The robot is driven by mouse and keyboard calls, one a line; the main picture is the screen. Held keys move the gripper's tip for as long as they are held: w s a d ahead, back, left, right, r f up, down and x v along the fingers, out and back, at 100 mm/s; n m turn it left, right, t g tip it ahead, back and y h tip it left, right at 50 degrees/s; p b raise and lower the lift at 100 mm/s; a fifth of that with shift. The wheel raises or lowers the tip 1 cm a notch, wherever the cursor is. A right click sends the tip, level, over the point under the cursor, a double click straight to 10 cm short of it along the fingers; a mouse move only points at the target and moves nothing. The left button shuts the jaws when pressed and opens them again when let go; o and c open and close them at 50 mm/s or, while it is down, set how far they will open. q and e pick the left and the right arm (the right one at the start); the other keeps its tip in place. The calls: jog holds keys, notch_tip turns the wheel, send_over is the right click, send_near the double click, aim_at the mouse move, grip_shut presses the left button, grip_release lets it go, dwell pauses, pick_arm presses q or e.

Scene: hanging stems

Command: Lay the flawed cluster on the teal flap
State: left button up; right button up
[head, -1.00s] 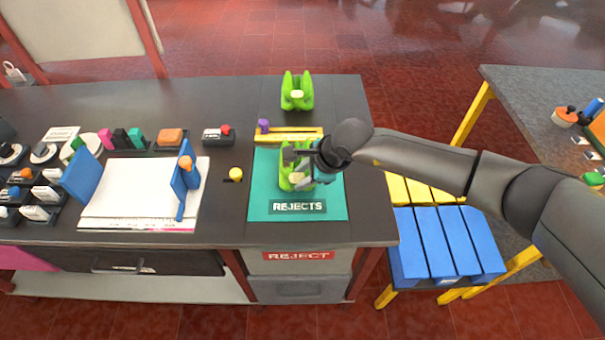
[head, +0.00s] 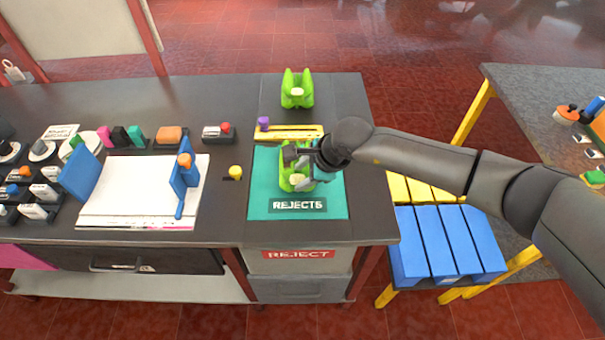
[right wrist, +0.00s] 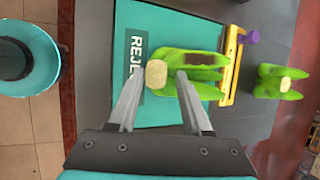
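A green, lobed cluster (head: 296,181) with a pale cut crown lies on the teal flap (head: 332,207) marked REJECTS. In the right wrist view this cluster (right wrist: 191,88) shows a dark brown patch on one lobe, and the teal flap (right wrist: 131,20) lies beneath it. My right gripper (head: 303,160) is just above the cluster. In the right wrist view its fingers (right wrist: 160,76) stand apart on either side of the pale crown, with gaps showing, so it is open. My left gripper is not in view.
A second green cluster (head: 297,92) stands behind the flap, past a yellow bar (head: 289,134) with a purple knob (head: 263,124). A notebook with blue supports (head: 135,190) lies left. A blue and yellow slatted stand (head: 445,242) is at right.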

jog(key=shift+o, duration=1.4)
jog(key=shift+s+d+f, duration=0.1)
jog(key=shift+s+f, duration=0.05)
jog(key=shift+f, duration=0.05)
jog(key=shift+d+r, duration=0.1)
jog(key=shift+r, duration=0.35)
jog(key=v, duration=1.4)
jog(key=shift+s+r, duration=0.1)
jog(key=shift+r, duration=0.2)
